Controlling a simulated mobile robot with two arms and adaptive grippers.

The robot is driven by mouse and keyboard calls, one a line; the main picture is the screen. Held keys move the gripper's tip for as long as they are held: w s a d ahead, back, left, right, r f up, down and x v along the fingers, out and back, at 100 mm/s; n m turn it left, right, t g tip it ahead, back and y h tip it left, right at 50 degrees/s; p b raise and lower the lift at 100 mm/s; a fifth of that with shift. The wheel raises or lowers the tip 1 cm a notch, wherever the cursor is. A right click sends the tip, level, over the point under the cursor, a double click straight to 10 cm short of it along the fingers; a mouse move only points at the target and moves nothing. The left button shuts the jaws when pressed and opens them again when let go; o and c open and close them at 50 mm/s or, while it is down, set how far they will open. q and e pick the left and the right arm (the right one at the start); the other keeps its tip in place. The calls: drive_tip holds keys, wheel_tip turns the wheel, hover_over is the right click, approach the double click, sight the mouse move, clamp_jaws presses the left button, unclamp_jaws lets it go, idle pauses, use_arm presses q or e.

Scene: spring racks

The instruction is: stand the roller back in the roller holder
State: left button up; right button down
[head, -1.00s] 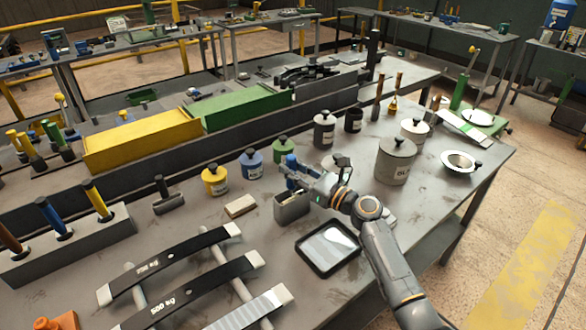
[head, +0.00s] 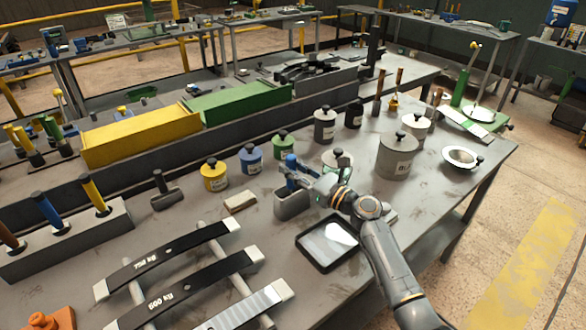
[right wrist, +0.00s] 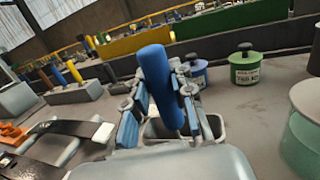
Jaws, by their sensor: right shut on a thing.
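The roller has a blue cylindrical body, seen in the right wrist view (right wrist: 160,85) and, mostly hidden, in the head view (head: 291,161). My right gripper (head: 293,178) is shut on it; its fingers are on both sides of the roller in the right wrist view. The roller is close to upright, leaning slightly in the right wrist view. The roller holder is a grey open-topped box (head: 292,206) on the bench, directly below the gripper. The roller's lower end is at the holder's opening; I cannot tell how deep it is. My left gripper is out of view.
A small tan block (head: 240,201) lies left of the holder, and a black-framed tablet (head: 327,245) lies in front. Yellow (head: 213,175), blue (head: 251,159) and green (head: 284,144) lidded pots stand behind. A large grey canister (head: 397,157) stands to the right.

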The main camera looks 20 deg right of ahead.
sight(293, 157)
drive_tip(key=shift+f+b, duration=0.5)
drive_tip(key=shift+f, duration=0.15)
drive_tip(key=c, duration=0.6)
unclamp_jaws()
wheel_tip(293, 157, up, 7)
drive_tip(key=p, duration=0.7)
drive_tip(key=shift+r, duration=0.1)
